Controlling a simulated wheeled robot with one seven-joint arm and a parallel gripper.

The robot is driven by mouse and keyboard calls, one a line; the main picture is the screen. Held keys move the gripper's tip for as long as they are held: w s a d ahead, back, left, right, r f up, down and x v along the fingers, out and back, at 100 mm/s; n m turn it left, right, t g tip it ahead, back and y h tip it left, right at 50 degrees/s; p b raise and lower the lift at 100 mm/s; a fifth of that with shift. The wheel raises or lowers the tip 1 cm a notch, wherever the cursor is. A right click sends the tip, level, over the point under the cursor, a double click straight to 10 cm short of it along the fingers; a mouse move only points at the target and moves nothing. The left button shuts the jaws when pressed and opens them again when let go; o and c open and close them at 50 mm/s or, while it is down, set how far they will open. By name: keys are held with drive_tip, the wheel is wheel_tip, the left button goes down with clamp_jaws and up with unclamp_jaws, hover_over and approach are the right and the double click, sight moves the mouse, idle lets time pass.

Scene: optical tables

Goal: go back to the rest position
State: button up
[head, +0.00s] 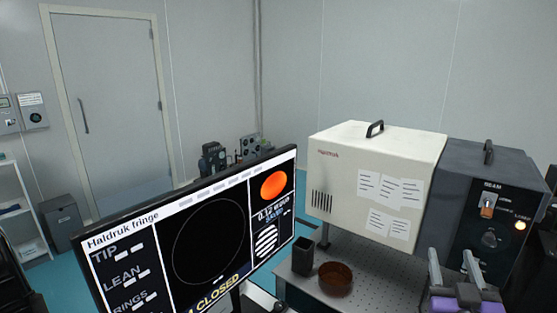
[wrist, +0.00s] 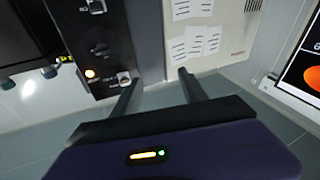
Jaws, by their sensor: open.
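My gripper (head: 452,262) is at the lower right of the head view, in front of the dark grey instrument box (head: 480,190). Its two grey fingers stand apart with nothing between them. In the wrist view my gripper (wrist: 157,88) also shows two separated, empty fingers. Beyond them are the dark panel with a lit orange lamp and the cream box with paper labels. The fingers appear apart from both boxes, though the exact distance is hard to tell.
The cream box (head: 375,185) stands beside the dark box above a perforated table (head: 310,287). A dark square cup (head: 302,256) and a brown round bowl (head: 336,279) stand on it. A large monitor (head: 205,240) fills the lower middle. A closed door (head: 110,110) is behind.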

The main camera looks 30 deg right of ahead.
drive_tip(key=s+a+f+n+t+y, duration=0.2)
drive_tip(key=a+f+y, duration=0.1)
drive_tip(key=a, duration=0.4)
drive_tip(key=s+a+f+n+t+y, duration=0.1)
drive_tip(key=s+a+f+n+y, duration=0.15)
drive_tip(key=a, duration=0.55)
drive_tip(key=s+a+f+n+t+y, duration=0.1)
drive_tip(key=a+f+n+t+y, duration=0.2)
drive_tip(key=a, duration=0.4)
drive_tip(key=s+a+f+g+y, duration=0.2)
drive_tip(key=s+a+y, duration=0.1)
drive_tip(key=s+a, duration=0.2)
drive_tip(key=s+a+f+g+y, duration=0.2)
drive_tip(key=s+a, duration=0.4)
drive_tip(key=s, duration=0.3)
drive_tip(key=shift+s+a+f+y, duration=0.15)
drive_tip(key=shift+a+f+y, duration=0.1)
drive_tip(key=shift+f+y, duration=0.4)
